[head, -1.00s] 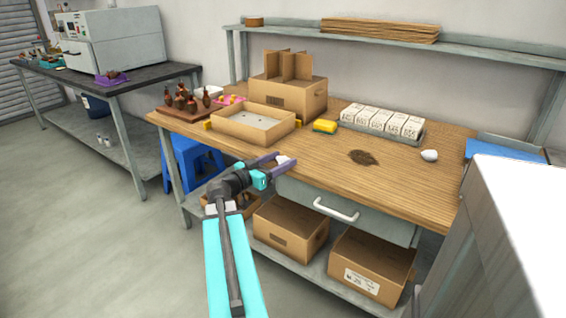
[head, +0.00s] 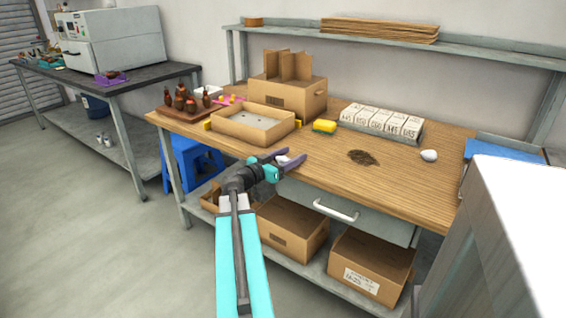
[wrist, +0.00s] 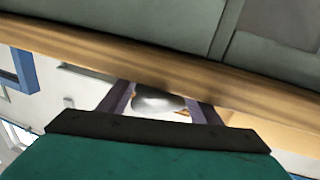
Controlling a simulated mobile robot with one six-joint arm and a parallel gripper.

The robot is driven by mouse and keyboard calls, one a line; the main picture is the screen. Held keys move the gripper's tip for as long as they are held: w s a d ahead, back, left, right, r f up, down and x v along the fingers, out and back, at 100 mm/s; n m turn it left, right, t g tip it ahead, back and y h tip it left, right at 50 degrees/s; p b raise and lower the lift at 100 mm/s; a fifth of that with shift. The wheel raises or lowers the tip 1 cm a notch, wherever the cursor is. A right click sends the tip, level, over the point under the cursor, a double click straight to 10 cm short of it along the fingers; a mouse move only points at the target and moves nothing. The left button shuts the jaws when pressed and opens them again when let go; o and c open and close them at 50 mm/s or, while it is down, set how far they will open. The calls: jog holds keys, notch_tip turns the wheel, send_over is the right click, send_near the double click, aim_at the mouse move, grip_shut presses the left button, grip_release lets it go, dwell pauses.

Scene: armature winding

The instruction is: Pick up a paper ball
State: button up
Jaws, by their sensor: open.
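A small white paper ball (head: 283,160) is near the front edge of the wooden table in the head view. My gripper (head: 286,158) is open at that edge, its two purple fingers on either side of the ball. In the wrist view the pale ball (wrist: 155,101) shows between the fingers, partly hidden by the dark gripper body; I cannot tell whether they touch it. A second white paper ball (head: 429,155) lies on the right part of the table.
A dark brown pile (head: 362,157) lies mid-table. A drawer (head: 315,203) is under the table edge. The front right tabletop is clear.

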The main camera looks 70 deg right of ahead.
aim_at(284, 160)
dwell(0.3)
jog(key=c, duration=0.8)
jog(key=shift+r, duration=0.2)
jog(key=shift+a+r, duration=0.1)
jog(key=shift+r, duration=1.6)
jog(key=a, duration=0.5)
jog(key=shift+w+a+r, duration=0.1)
jog(key=shift+w+a, duration=0.1)
jog(key=shift+a, duration=0.1)
jog(key=shift+b, duration=0.55)
jog(key=shift+w+a+b, duration=0.1)
jog(key=shift+b, duration=0.7)
jog(key=shift+a+b, duration=0.2)
jog(key=shift+b, duration=0.6)
